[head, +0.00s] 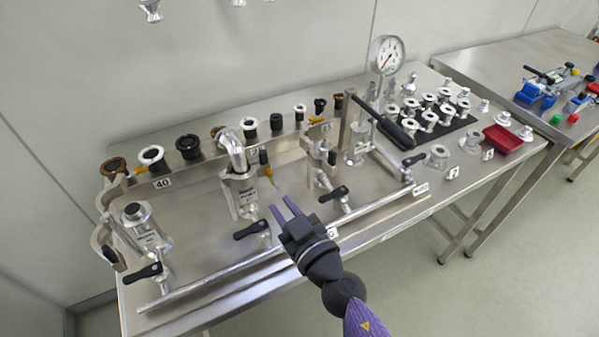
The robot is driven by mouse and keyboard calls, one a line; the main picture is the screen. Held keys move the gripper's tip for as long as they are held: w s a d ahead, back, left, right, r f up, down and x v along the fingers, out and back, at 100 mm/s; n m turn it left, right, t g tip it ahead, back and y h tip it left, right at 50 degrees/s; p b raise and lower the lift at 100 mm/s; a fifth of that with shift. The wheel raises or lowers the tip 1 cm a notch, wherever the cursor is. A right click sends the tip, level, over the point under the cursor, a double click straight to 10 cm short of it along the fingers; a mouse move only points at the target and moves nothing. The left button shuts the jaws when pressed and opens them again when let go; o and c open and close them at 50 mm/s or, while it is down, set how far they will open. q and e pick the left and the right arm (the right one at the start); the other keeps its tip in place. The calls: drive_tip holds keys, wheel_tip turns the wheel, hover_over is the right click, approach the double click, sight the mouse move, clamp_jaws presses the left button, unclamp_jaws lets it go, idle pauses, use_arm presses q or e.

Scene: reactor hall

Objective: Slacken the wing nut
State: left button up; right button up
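My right gripper (283,209) reaches in from the bottom, over the front of the steel bench. I cannot make out a wing nut for certain at this size. An upright metal fitting with a bent elbow pipe (232,150) stands beyond the gripper, to its upper left. A smaller metal fitting (322,157) stands further right. The gripper appears apart from both fittings. My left gripper is out of view.
The steel bench (300,180) carries a front rail (275,250) with black-handled valves (251,230). A pressure gauge (387,55), a black mat (446,134) of metal fittings and a red tray (502,139) stand at right. A second table (500,75) is beyond.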

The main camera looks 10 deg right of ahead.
sight(271, 175)
drive_tip(key=shift+m+h, duration=0.8)
drive_tip(key=shift+m, duration=0.1)
drive_tip(key=x, duration=0.2)
drive_tip(key=d+b+x, duration=0.1)
drive_tip(key=x, duration=0.5)
drive_tip(key=shift+w+d+f+b, duration=0.15)
drive_tip(key=shift+w+f+b, duration=0.2)
drive_tip(key=shift+w+b, duration=0.1)
drive_tip(key=shift+w+r, duration=0.1)
drive_tip(key=shift+w, duration=0.25)
clamp_jaws()
